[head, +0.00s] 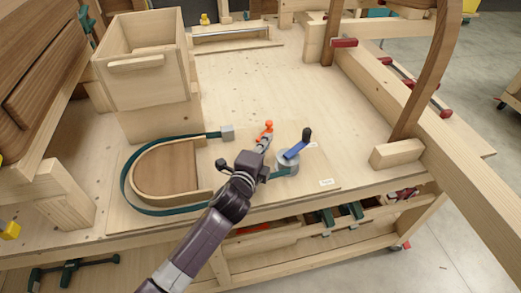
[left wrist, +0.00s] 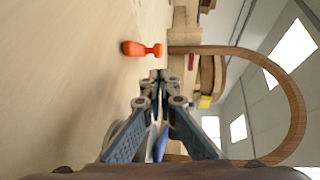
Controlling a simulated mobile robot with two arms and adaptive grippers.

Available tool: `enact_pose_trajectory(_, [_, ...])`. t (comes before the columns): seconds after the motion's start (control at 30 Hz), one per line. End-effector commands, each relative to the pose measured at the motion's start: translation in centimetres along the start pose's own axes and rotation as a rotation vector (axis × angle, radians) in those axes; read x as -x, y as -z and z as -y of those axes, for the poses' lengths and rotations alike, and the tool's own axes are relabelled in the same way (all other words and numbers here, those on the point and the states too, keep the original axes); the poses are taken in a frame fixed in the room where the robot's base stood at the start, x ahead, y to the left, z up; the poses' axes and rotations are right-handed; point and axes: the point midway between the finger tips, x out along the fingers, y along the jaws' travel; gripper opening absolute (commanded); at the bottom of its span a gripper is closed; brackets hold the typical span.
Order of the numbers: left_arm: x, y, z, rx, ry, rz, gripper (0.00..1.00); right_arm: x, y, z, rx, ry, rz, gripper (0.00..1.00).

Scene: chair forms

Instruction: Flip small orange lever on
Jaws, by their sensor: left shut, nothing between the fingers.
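The small orange lever (head: 266,131) stands on the light wooden board, just beyond my left gripper (head: 264,144) in the head view. In the left wrist view the orange lever (left wrist: 141,49) lies ahead and a little left of the fingertips. My left gripper (left wrist: 158,76) is shut and empty, its fingertips close together. It appears very near the lever, but I cannot tell whether it touches it. The lower part of the lever is partly hidden by the gripper in the head view. My right gripper is not in view.
A blue-handled crank with a black knob (head: 298,147) stands just right of my gripper. A green strap (head: 126,185) curves around a wooden form to the left. A wooden box (head: 150,85) stands at the back left. The board behind the lever is clear.

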Motion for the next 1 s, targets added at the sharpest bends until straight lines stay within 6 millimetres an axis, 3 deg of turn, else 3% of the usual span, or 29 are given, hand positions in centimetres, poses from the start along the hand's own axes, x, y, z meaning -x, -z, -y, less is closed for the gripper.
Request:
enact_pose_trajectory(0.2, [3.8,0.0,-0.1,-0.001,0.0,0.0,0.0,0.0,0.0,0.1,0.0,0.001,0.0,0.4])
enact_pose_trajectory(0.4, [5.5,0.0,0.0,-0.001,0.001,0.0,0.0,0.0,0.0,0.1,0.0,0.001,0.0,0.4])
enact_pose_trajectory(1.0, [5.7,0.0,0.0,0.0,0.001,0.0,0.0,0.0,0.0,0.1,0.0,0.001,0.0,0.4])
